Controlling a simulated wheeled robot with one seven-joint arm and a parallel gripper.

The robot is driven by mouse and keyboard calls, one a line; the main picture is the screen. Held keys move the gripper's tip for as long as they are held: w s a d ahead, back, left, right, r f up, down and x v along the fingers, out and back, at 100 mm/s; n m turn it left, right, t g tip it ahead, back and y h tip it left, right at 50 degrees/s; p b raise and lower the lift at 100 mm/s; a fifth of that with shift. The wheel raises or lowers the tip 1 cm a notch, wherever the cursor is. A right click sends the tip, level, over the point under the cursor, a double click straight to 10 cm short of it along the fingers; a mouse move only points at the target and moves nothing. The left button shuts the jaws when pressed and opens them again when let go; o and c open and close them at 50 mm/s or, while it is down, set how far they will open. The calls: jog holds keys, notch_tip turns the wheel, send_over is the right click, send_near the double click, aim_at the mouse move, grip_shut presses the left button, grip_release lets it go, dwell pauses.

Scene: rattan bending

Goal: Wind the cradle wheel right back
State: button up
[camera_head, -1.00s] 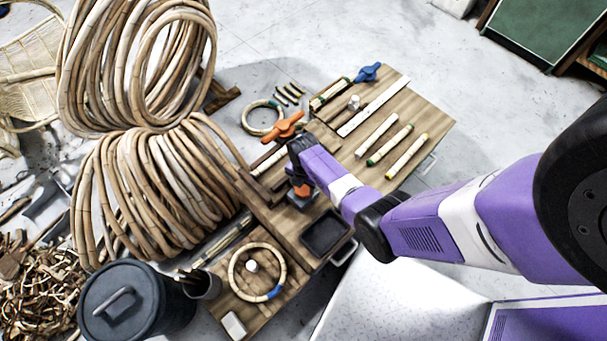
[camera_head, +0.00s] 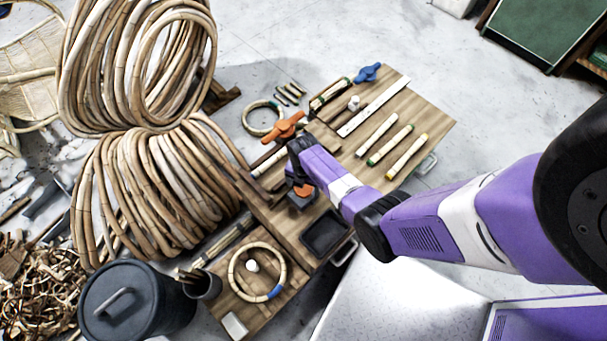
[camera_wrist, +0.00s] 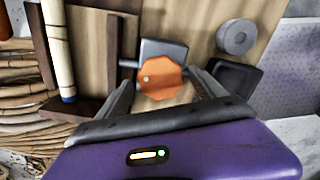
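An orange faceted wheel (camera_wrist: 162,78) on a grey block (camera_wrist: 163,50) shows in the wrist view, between the fingers of my gripper (camera_wrist: 161,82). The fingers stand apart on either side of it, with small gaps seeming to show, so my gripper looks open around it. In the head view the orange wheel (camera_head: 303,189) is partly hidden below my gripper (camera_head: 297,150). An orange lobed handle (camera_head: 285,127) and a blue lobed handle (camera_head: 368,72) sit farther back on the bench. I cannot tell from their looks alone which part is called the cradle wheel.
The wooden bench (camera_head: 425,118) carries short rods and a white strip (camera_head: 375,106). A black tray (camera_head: 325,232) lies beside the wheel, and a grey cylinder (camera_wrist: 237,37) shows in the wrist view. Large rattan coils (camera_head: 150,195) and a lidded bin (camera_head: 135,305) stand at left.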

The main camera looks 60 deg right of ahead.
jog(key=shift+r+p, duration=0.95)
jog(key=shift+r, duration=2.95)
